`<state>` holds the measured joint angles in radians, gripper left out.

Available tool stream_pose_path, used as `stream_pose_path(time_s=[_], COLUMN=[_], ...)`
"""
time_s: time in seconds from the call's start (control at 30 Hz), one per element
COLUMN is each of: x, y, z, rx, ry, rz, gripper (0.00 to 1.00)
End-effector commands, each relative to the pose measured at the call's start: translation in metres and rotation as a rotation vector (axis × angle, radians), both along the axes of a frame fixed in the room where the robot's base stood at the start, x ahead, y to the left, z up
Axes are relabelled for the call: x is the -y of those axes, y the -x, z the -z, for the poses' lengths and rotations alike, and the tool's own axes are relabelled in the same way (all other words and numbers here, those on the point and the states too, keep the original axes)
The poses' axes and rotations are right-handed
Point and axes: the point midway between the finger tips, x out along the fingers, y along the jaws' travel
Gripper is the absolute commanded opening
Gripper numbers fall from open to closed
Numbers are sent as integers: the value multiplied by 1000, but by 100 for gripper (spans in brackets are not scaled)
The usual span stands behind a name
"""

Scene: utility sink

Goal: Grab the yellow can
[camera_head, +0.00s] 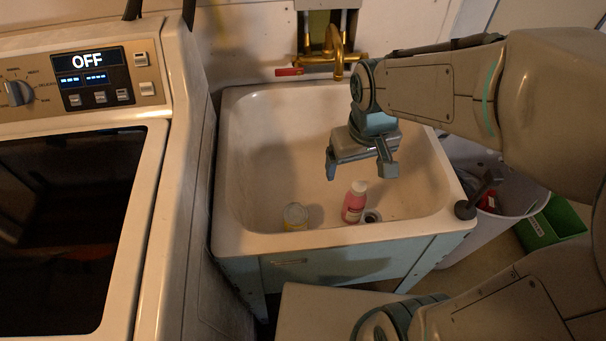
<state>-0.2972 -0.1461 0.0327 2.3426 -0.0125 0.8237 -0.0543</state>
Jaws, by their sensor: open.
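The yellow can (295,217) stands in the white sink basin, near its front wall and left of the middle. Its lower part is partly hidden by the sink's front rim. My gripper (359,171) is above the basin, pointing down, to the right of the can and higher than it. Its two fingers are spread apart with nothing between them. It does not touch the can.
A pink bottle with a white cap (354,202) stands right of the can, beside the drain (372,216). The sink rim (232,243) surrounds the basin. A brass faucet (338,50) is at the back. A washer (150,200) stands left. A bin (520,200) is right.

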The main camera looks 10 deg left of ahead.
Motion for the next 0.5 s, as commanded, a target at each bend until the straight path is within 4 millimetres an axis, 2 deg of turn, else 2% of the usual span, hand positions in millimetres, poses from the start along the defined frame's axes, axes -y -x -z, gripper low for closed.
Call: stream_pose_path(time_s=[0.03,0.2,0.33,0.5], x=[-21,-80,-109,-125], y=[-5,-12,-11,-9], z=[35,94,123,143], rx=[-25,-77,-100,-114], ry=[9,33,43,50], rz=[-69,-251,-339,-388], gripper=[87,87,87,87])
